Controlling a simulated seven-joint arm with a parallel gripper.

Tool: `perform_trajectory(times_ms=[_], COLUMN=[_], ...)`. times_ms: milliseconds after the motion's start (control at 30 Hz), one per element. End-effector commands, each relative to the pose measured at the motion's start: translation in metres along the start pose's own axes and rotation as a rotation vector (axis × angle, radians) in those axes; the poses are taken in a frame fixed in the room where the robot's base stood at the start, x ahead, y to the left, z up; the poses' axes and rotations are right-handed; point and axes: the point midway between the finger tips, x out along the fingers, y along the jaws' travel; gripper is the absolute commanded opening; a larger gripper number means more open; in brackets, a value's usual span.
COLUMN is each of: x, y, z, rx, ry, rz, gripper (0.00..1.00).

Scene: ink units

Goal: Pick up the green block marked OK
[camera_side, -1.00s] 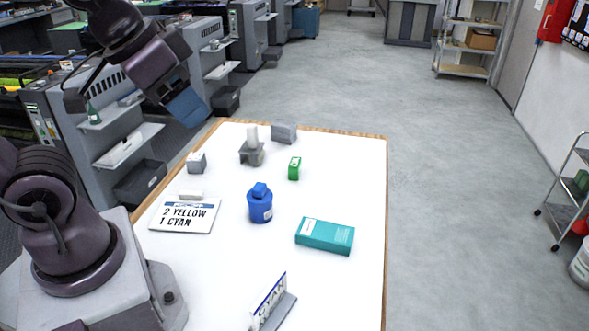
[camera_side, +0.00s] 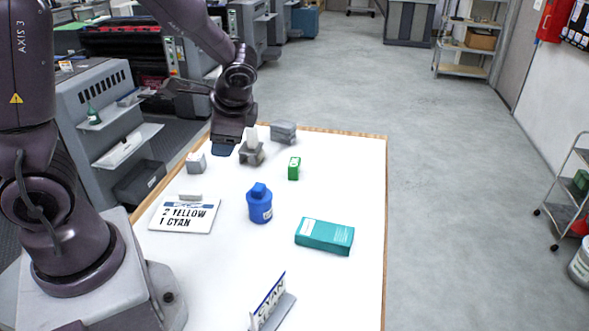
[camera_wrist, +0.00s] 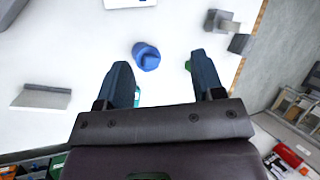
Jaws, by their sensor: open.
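The green block (camera_side: 294,169) stands upright on the white table toward the back right, with a pale marking on its face too small to read surely. In the wrist view only a sliver of green (camera_wrist: 188,66) shows beside the right finger, which hides the rest. My gripper (camera_side: 225,149) is open and empty above the table's far left part, left of the block and apart from it. The wrist view shows its two blue fingers (camera_wrist: 159,62) spread with nothing held between them.
A grey stand with a white piece (camera_side: 251,153) and a grey block (camera_side: 284,131) are near my gripper. A small grey block (camera_side: 196,163), a blue bottle (camera_side: 260,204), a teal box (camera_side: 325,236) and two signs stand on the table. Bare table surrounds the green block.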

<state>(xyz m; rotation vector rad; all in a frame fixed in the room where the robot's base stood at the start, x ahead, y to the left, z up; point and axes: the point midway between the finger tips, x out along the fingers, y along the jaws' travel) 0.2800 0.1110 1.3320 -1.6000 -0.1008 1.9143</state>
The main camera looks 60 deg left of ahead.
Motion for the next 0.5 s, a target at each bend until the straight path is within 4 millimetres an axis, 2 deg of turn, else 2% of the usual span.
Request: perform_trajectory(times_ms=[33,167,300,400,500], x=[0.019,0.06,0.102,0.128,0.146], y=[-0.009,-0.039,-0.064,-0.076,-0.081], z=[-0.008,-0.032,-0.068,-0.098,-0.128], rx=[0.093,0.354,0.697,0.955,1.187], ry=[-0.056,-0.16,-0.245,-0.277,-0.284], rz=[-0.063,-0.246,-0.449,-0.586,-0.708], gripper=[0.62,0.62,0.62,0.62,0.62])
